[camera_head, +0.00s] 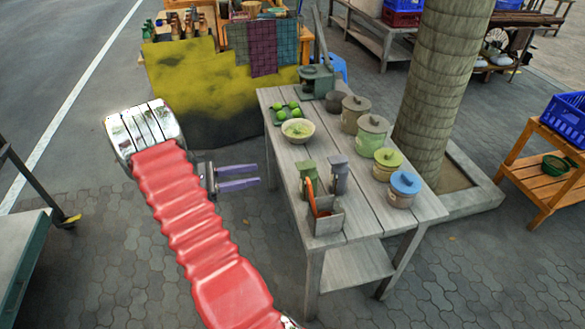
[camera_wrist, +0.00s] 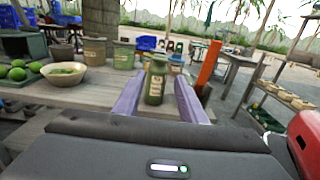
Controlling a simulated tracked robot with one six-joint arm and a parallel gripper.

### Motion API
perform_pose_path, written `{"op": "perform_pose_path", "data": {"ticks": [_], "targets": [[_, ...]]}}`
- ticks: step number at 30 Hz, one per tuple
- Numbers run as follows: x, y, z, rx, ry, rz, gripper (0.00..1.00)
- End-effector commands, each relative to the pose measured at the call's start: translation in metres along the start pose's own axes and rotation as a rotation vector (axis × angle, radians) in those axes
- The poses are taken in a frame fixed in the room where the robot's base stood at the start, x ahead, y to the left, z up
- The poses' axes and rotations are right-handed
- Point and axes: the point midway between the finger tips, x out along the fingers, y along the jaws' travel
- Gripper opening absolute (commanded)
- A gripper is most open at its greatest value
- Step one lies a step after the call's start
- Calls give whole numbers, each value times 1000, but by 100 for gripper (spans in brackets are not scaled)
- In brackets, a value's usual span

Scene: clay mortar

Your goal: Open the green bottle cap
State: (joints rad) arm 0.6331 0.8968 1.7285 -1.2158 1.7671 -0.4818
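The small green bottle (camera_head: 308,176) stands upright near the left edge of the wooden table, its green cap (camera_head: 307,162) on top. In the wrist view the green bottle (camera_wrist: 155,86), with a pale label, shows straight ahead between my fingers. My gripper (camera_head: 259,176) is open and empty, left of the table and apart from the bottle. Its two purple-grey fingers point right toward the bottle. In the wrist view the fingers (camera_wrist: 159,84) frame the bottle with a gap on both sides.
A grey bottle (camera_head: 338,177) stands right of the green one. A box with an orange item (camera_head: 325,222) is in front. A bowl (camera_head: 298,131), green fruit on a tray (camera_head: 276,110) and several lidded jars (camera_head: 372,135) share the table (camera_head: 368,210). A thick trunk (camera_head: 436,90) rises behind.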

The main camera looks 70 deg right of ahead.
Motion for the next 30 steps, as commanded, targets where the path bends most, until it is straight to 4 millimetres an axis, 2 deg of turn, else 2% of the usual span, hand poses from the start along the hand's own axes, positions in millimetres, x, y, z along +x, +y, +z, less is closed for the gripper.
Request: {"op": "perform_pose_path", "data": {"ticks": [5,10,30], "targets": [[4,0,0,0,1,0,38],[19,0,0,0,1,-2,38],[119,0,0,0,1,-1,38]]}}
